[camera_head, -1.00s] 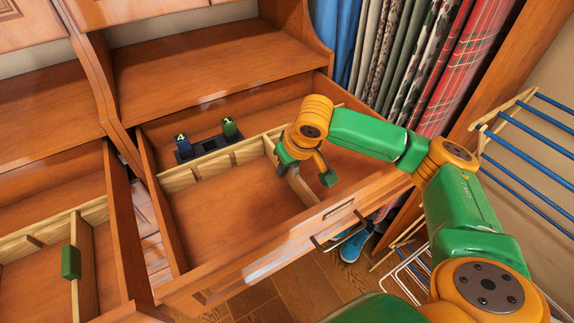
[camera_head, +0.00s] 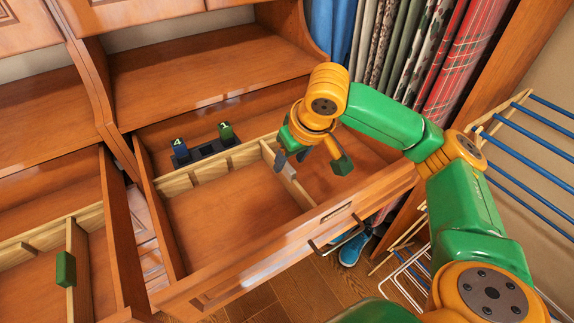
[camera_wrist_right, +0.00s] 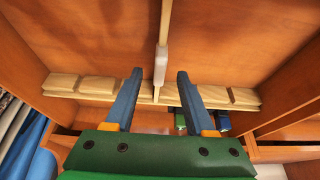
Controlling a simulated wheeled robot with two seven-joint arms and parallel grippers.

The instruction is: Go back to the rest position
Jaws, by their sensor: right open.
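My right gripper (camera_head: 291,160) is in the head view, above the wooden divider of the open middle drawer (camera_head: 235,215). Its two grey-blue fingers are apart with nothing held. In the right wrist view, the open fingers (camera_wrist_right: 158,76) point toward the drawer, with the divider strip and its pale end piece (camera_wrist_right: 161,62) showing between them. I cannot tell whether either finger touches the divider. My left gripper is not in view.
A black holder (camera_head: 205,151) with blue and green numbered items sits at the drawer's back left. A second open drawer at left has a green block (camera_head: 65,268) on its divider. Hanging clothes (camera_head: 430,60) and a blue-barred rack (camera_head: 535,150) stand at right.

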